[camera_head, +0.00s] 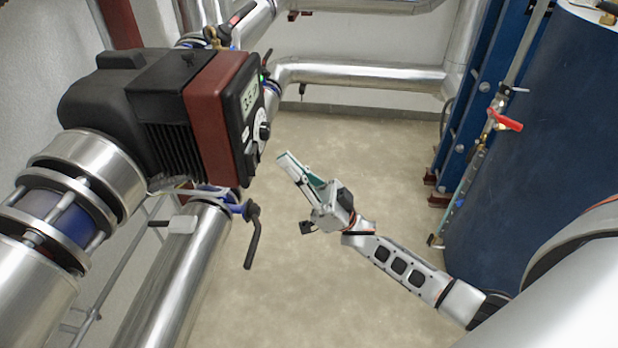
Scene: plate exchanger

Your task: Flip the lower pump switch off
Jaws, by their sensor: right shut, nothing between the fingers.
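A pump (165,105) with a black body and a dark red front section sits in the pipe at the upper left. Its black control face (249,108) looks right and carries a lit display (249,97), a round dial (263,131) and a small green light (262,78). I cannot make out which part of the face is the switch. My right gripper (287,160) is shut and empty, pointing up and left. It appears just right of and below the control face, apart from it in the picture. My left gripper is not in view.
A valve with a black lever (253,235) hangs below the pump, by a silver pipe (180,275). More silver pipes (360,75) run along the back wall. A blue tank (545,130) with a red valve handle (506,121) stands right. The floor (370,165) between is clear.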

